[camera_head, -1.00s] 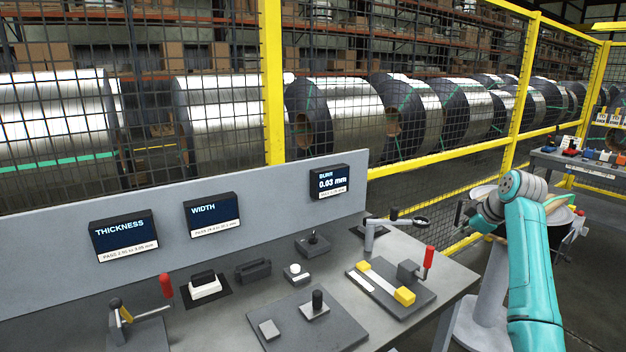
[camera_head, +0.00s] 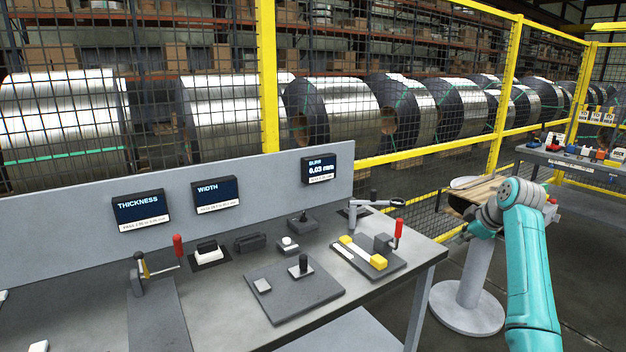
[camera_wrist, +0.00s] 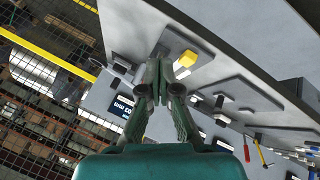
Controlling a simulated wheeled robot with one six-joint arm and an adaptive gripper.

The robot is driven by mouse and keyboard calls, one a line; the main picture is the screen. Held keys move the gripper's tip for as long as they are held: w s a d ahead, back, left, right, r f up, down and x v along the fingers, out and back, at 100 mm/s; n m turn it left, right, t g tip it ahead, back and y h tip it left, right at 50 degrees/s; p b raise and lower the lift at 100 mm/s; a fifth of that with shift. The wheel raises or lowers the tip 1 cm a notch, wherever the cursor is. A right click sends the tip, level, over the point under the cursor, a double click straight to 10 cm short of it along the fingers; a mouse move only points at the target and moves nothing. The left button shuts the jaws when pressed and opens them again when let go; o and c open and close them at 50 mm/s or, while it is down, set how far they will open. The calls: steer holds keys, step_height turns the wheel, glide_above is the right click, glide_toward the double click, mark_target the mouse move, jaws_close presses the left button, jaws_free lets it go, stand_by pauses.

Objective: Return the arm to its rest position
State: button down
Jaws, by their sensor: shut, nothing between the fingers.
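My teal arm (camera_head: 530,265) stands at the right of the head view, bent at its grey wrist joint. My gripper (camera_head: 464,234) points left, beyond the right end of the inspection bench, and is partly hidden by the wrist. In the wrist view my gripper (camera_wrist: 155,92) is shut with nothing between its fingertips. The bench and a yellow block (camera_wrist: 185,62) lie beyond the fingers there. The gripper looks apart from everything on the bench.
The grey bench (camera_head: 215,290) carries a fixture with yellow blocks (camera_head: 378,262), red-handled clamps and displays (camera_head: 141,209). A round-based pedestal (camera_head: 468,305) stands beside the arm. Yellow-framed mesh fencing (camera_head: 430,150) runs behind. A second table (camera_head: 590,165) is at far right.

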steer(key=s+a+f+m+t+h, duration=0.15)
steer(key=s+a+f, duration=0.3)
steer(key=f, duration=0.95)
steer(key=s+a+f+m+y, duration=0.1)
steer(key=s+a+f+m, duration=0.3)
steer(key=f, duration=0.9)
steer(key=s+a+f+m+t+h, duration=0.1)
steer(key=s+a+f, duration=0.2)
steer(key=s+f, duration=0.6)
steer(key=s+a+f+m+t+h, duration=0.1)
steer(key=s+a+f, duration=0.3)
steer(key=s, duration=0.8)
steer(key=s+a+r+m+t, duration=0.1)
steer(key=s+a, duration=0.1)
steer(key=s, duration=1)
steer(key=s+a+r+m+t, duration=0.1)
steer(key=s+a+m, duration=0.1)
steer(key=s, duration=0.9)
steer(key=s+a+r+m+t, duration=0.1)
steer(key=s+a+r+t, duration=0.1)
steer(key=s+r, duration=1.5)
steer(key=shift+v, duration=0.8)
steer(key=shift+r+m+y, duration=0.15)
steer(key=shift+m+y, duration=0.1)
